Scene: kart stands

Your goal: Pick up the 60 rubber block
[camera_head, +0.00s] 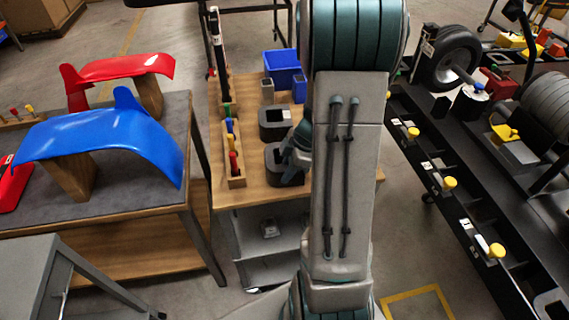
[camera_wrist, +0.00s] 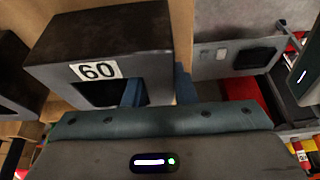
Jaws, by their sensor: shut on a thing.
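The 60 rubber block (camera_wrist: 115,45) is a dark, hollow block with a white "60" label on its near face, in the wrist view. My gripper (camera_wrist: 158,90) is shut on its right side wall, with one blue finger inside the opening and the other outside the wall. In the head view a dark block (camera_head: 272,168) sits at my gripper (camera_head: 297,158) near the front of the wooden table top, partly hidden by my arm. I cannot tell whether the block is lifted clear of the table.
Another dark block (camera_head: 272,124) stands just behind on the wooden table (camera_head: 225,198). A rack with coloured handles (camera_head: 234,170) is to the left, and a blue bin (camera_head: 282,66) is at the back. A black stand (camera_head: 450,215) with yellow knobs is on the right.

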